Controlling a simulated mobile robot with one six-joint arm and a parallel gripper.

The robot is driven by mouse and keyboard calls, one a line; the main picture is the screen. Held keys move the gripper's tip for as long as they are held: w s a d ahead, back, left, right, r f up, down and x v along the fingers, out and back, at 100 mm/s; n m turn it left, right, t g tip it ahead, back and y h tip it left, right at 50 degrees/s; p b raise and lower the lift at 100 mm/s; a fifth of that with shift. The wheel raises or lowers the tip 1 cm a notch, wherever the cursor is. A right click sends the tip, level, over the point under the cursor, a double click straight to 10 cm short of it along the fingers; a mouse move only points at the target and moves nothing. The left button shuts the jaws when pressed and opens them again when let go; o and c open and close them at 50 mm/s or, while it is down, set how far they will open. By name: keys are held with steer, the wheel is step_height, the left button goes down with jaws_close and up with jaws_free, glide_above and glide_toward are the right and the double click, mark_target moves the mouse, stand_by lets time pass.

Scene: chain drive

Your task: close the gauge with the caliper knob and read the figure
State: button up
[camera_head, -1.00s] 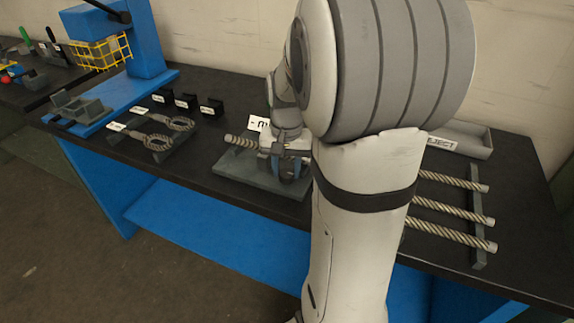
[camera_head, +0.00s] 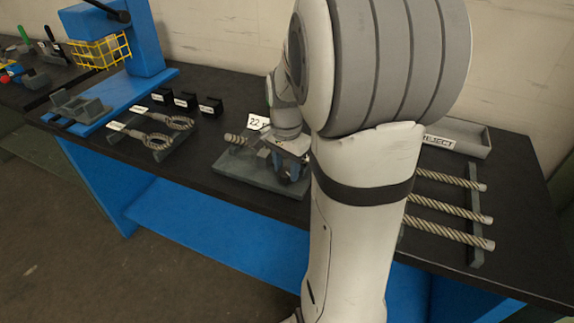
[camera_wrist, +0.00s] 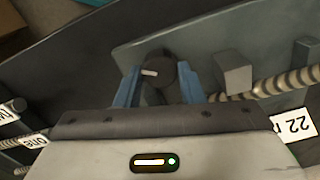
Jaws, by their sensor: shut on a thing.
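The dark round caliper knob (camera_wrist: 158,70) with a white mark stands between the two blue fingers of my gripper (camera_wrist: 160,88), which is shut on it. In the head view my gripper (camera_head: 290,170) is over the grey gauge plate (camera_head: 240,182), and my arm hides much of the gauge. A twisted rope (camera_wrist: 290,82) lies along the plate, and its left end shows in the head view (camera_head: 236,138). The white figure card (camera_head: 258,122) begins with 22; it also shows in the wrist view (camera_wrist: 293,125), where the rest of its text is cut off.
Three ropes (camera_head: 455,207) lie on a rack at the right, before a grey REJECT tray (camera_head: 470,142). Looped ropes (camera_head: 160,135) lie on a stand at the left. A blue press (camera_head: 145,45) with a yellow guard (camera_head: 98,52) stands at the back left.

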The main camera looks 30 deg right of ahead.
mark_target(285, 170)
steer(key=shift+w+r, duration=0.1)
steer(key=o, duration=1)
step_height(285, 170, up, 8)
steer(key=shift+f, duration=0.15)
stand_by(0.4)
steer(key=s+a+n+t+p, duration=0.2)
steer(key=s+a+n, duration=1)
steer(key=n, duration=0.1)
steer(key=shift+s+a+f+n+t+p, duration=0.25)
steer(key=shift+s+n+t+p, duration=0.05)
